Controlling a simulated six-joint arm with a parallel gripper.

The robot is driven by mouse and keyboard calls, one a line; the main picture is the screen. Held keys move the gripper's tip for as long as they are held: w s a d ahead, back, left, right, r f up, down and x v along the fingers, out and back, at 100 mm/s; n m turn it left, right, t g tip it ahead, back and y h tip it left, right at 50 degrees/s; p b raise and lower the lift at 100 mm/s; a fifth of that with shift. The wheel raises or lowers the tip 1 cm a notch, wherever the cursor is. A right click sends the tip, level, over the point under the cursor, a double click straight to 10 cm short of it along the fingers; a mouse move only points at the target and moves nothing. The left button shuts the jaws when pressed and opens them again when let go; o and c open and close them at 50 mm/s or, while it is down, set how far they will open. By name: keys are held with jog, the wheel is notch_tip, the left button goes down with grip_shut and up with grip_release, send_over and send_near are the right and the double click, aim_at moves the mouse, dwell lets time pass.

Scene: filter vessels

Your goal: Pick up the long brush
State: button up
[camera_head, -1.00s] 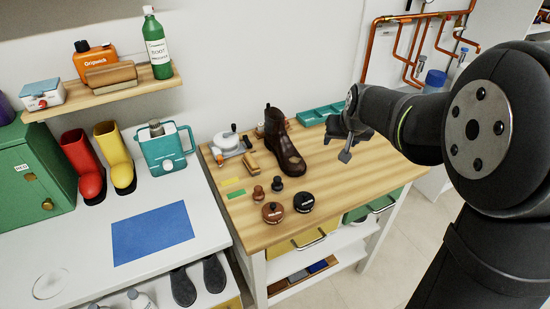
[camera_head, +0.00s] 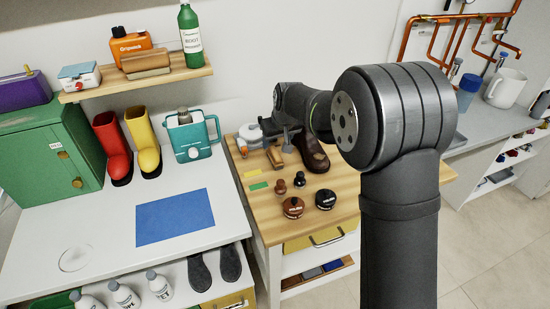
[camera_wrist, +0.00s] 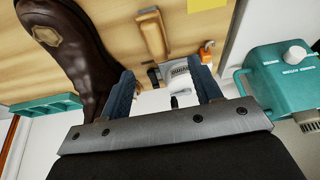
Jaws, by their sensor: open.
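A long wooden brush-like block (camera_head: 147,63) lies on the wall shelf in the head view. A slimmer wooden piece with a handle (camera_head: 276,158) lies on the wooden table; it also shows in the wrist view (camera_wrist: 153,33). I cannot tell for certain which one is the long brush. My gripper (camera_head: 272,134) is above the back of the wooden table, below and to the right of the shelf. In the wrist view my gripper (camera_wrist: 164,88) is open, with nothing held between its fingers.
A brown boot (camera_head: 312,152) stands close to my gripper. A white device (camera_wrist: 180,73) shows beyond the fingers. A teal appliance (camera_head: 194,135) and red and yellow boots stand on the white counter. An orange bottle (camera_head: 130,43) and a green bottle (camera_head: 190,35) flank the shelf's brush-like block.

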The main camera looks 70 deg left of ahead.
aim_at(275, 153)
jog(key=x, duration=0.9)
jog(key=shift+w, duration=0.2)
jog(key=c, duration=1.1)
notch_tip(275, 153, up, 4)
jog(key=shift+f, duration=0.1)
jog(key=w+d+r, duration=0.2)
jog(key=w, duration=0.1)
jog(key=w+d+r, duration=0.2)
jog(key=w+d, duration=0.1)
jog(key=w+d+r, duration=0.2)
jog(key=w+r, duration=0.1)
jog(key=shift+d+r, duration=0.1)
jog(key=shift+d, duration=0.1)
